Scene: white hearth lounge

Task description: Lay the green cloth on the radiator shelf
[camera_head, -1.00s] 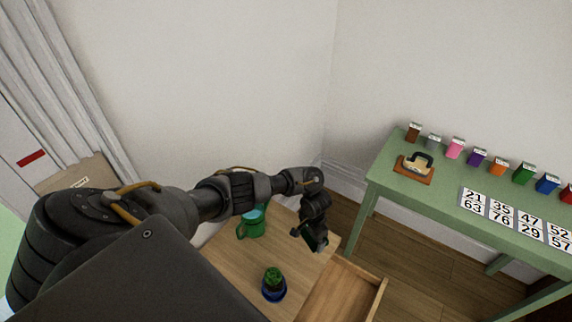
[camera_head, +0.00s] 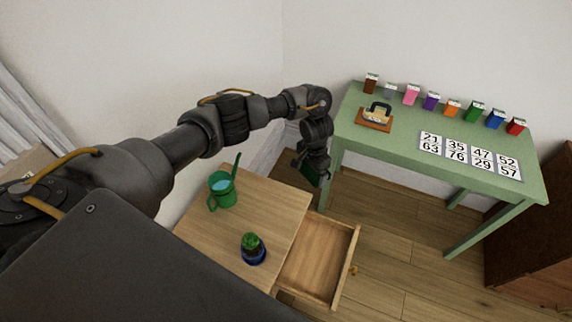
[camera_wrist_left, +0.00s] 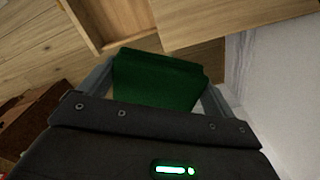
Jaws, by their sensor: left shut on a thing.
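The green cloth (camera_wrist_left: 157,80) shows in the left wrist view as a dark green folded piece between my left gripper's fingers. My left gripper (camera_head: 317,176) is shut on it. In the head view the cloth (camera_head: 308,175) is a small dark green patch at the gripper, mostly hidden by it. The gripper is in the air between the wooden cabinet and the green table, beyond the cabinet's right back corner. The radiator shelf cannot be made out in these frames. My right gripper is not in view.
A wooden cabinet (camera_head: 285,205) bears a green watering can (camera_head: 222,190) and a cactus in a blue pot (camera_head: 253,250). Its empty drawer (camera_head: 318,262) stands open. A green table (camera_head: 390,145) holds an iron (camera_head: 377,114), several coloured boxes and number cards (camera_head: 470,153).

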